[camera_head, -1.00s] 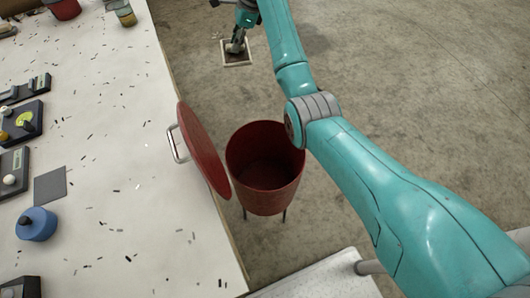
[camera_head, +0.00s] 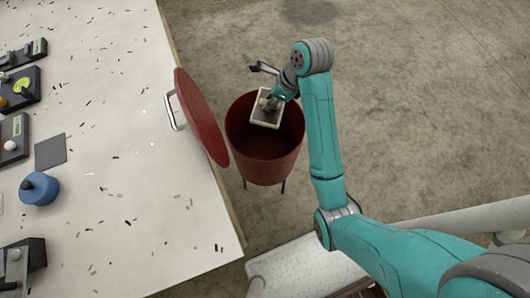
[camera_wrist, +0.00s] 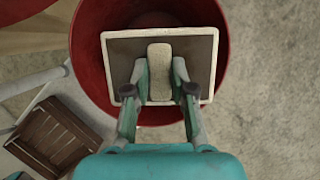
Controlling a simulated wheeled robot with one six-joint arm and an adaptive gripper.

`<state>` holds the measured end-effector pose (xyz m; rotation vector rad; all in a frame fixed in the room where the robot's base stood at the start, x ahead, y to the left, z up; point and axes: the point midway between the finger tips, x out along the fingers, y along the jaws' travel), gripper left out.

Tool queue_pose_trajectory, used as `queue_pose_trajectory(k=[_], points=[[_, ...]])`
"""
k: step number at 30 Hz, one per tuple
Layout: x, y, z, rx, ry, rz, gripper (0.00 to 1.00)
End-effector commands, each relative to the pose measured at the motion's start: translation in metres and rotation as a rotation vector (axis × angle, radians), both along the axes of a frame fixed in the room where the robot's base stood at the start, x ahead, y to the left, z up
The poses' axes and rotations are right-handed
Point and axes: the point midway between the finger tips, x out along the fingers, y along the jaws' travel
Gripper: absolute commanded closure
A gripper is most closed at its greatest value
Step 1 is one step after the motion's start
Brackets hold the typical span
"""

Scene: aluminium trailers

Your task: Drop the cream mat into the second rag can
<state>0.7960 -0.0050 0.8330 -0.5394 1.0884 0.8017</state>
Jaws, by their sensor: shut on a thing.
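The cream mat (camera_head: 255,108) has a pale rim and a darker brown inner face. In the wrist view the mat (camera_wrist: 120,60) is level across my gripper (camera_wrist: 160,88), whose fingers are shut on a pale raised block at its middle. In the head view my gripper (camera_head: 268,104) holds it over the mouth of an open red can (camera_head: 262,170). In the wrist view the can's rim (camera_wrist: 88,60) shows around the mat. The can's red lid (camera_head: 200,118) stands tilted open on the left. The can's floor is mostly hidden.
A white workbench (camera_head: 100,200) with scattered dark chips lies left of the can. A blue round pot (camera_head: 39,188) and several devices stand on it. A wooden crate (camera_wrist: 52,138) shows lower left in the wrist view. Concrete floor is clear on the right.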

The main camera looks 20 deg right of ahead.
Motion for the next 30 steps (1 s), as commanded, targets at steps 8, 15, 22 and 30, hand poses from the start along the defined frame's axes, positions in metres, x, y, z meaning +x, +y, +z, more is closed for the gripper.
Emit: queue_pose_trajectory(k=[8, 15, 22, 30], points=[[-0.021, 0.002, -0.005, 0.002, 0.0, -0.027, 1.0], [-0.022, 0.002, -0.029, 0.003, 0.007, -0.024, 1.0], [-0.021, 0.002, -0.05, 0.003, 0.005, -0.024, 1.0], [-0.021, 0.002, -0.059, 0.001, 0.003, -0.024, 1.0]])
